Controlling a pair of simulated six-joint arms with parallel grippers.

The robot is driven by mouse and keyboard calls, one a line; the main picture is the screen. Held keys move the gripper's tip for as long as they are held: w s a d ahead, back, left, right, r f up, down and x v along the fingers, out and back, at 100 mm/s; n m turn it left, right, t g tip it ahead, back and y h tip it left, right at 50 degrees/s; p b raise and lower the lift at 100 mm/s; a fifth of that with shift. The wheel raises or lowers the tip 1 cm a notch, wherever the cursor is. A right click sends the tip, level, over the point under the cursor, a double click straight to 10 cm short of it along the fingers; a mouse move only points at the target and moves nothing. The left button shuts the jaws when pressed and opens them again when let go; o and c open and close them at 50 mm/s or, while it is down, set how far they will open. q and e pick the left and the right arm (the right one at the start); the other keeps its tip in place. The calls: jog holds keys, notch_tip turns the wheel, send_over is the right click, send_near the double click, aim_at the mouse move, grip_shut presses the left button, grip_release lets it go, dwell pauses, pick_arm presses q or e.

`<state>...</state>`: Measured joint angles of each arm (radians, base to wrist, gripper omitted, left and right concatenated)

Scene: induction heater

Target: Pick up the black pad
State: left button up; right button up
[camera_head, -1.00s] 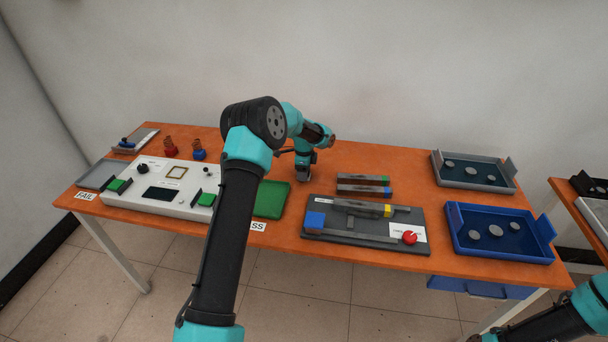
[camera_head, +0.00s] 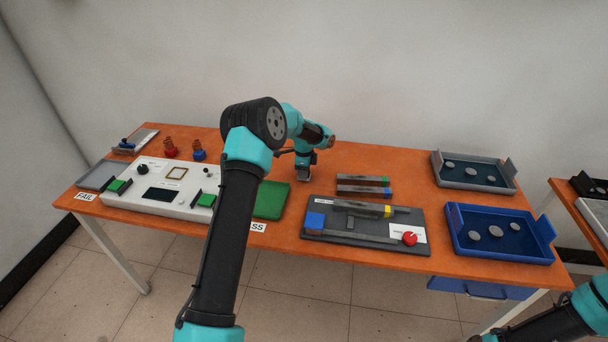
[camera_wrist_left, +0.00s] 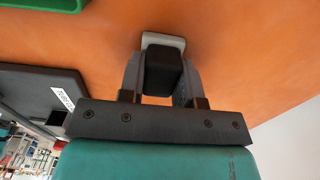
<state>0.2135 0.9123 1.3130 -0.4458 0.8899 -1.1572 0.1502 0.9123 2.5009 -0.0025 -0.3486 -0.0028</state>
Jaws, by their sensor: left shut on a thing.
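In the left wrist view a black pad (camera_wrist_left: 163,70) sits between the two fingers of my left gripper (camera_wrist_left: 162,78). The fingers are shut on it. A light grey piece (camera_wrist_left: 176,43) shows just past the pad, over the orange table. In the head view my left gripper (camera_head: 304,174) points down at the back middle of the table, right of the green tray, and the pad cannot be made out there. Only part of my right arm shows at the lower right; its gripper is out of view.
The orange table (camera_head: 370,265) carries a white tester box (camera_head: 140,205), a green tray (camera_head: 271,200), a dark fixture plate (camera_head: 425,218) with a red knob, grey and dark bars (camera_head: 362,190), a grey tray (camera_head: 450,183) and a blue tray (camera_head: 470,250). Bare table surrounds the left gripper.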

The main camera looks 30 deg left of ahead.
pick_arm(q)
jog(key=shift+r, duration=0.1)
jog(key=shift+r, duration=1.55)
jog(key=shift+s+d+r, duration=0.1)
jog(key=shift+s+r, duration=0.1)
jog(key=s+d, duration=0.2)
jog(key=s, duration=0.2)
jog(key=s+d+r, duration=0.1)
jog(key=s+d, duration=0.2)
jog(key=s, duration=0.2)
jog(key=s+d, duration=0.3)
jog(key=s, duration=0.1)
jog(key=shift+s+d+r, duration=0.1)
jog(key=shift+s+r, duration=0.05)
